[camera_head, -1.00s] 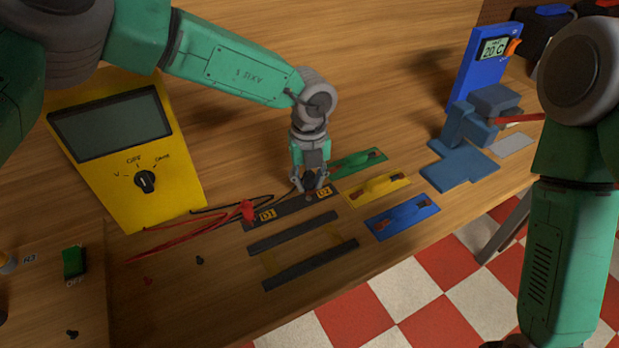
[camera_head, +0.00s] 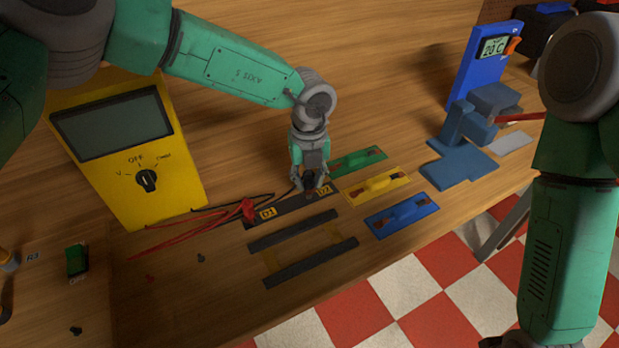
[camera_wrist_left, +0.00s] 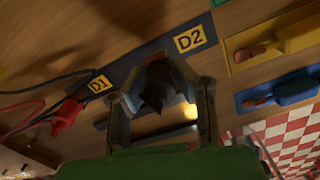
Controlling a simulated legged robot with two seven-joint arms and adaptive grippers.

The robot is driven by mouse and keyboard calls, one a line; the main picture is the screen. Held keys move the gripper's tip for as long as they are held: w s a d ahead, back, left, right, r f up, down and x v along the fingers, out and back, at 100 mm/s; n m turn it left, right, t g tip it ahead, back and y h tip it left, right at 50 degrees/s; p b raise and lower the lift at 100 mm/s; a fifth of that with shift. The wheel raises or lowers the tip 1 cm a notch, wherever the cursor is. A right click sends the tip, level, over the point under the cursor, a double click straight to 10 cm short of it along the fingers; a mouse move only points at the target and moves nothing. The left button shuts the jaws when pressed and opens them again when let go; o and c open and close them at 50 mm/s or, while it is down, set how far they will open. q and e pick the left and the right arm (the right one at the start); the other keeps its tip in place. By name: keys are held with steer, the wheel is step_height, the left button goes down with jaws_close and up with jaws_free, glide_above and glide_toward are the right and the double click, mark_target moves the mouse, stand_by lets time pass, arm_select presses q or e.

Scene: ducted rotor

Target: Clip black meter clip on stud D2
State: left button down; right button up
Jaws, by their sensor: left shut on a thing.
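My left gripper (camera_head: 309,184) is shut on the black meter clip (camera_wrist_left: 162,85), at the right end of the dark stud strip (camera_head: 289,206). The clip is between the fingers in the left wrist view, near the D2 label (camera_wrist_left: 190,40). Stud D2 is hidden behind the clip and fingers, so I cannot tell whether the clip touches it. The red meter clip (camera_head: 248,208) is by the D1 label (camera_head: 267,213) and also shows in the left wrist view (camera_wrist_left: 66,115). My right arm hangs at the right; its gripper is out of view.
The yellow meter (camera_head: 130,150) stands at the left, with red and black leads running to the strip. Green (camera_head: 358,161), yellow (camera_head: 377,189) and blue (camera_head: 402,216) handled plates lie right of the strip. A blue clamp stand (camera_head: 462,160) is farther right. A dark frame (camera_head: 310,275) lies in front.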

mark_target(309, 174)
arm_select(q)
steer(key=shift+f, duration=0.95)
stand_by(0.5)
steer(key=c, duration=1.3)
jaws_free()
steer(key=shift+o, duration=0.2)
step_height(309, 174, up, 12)
steer(key=shift+f, duration=0.1)
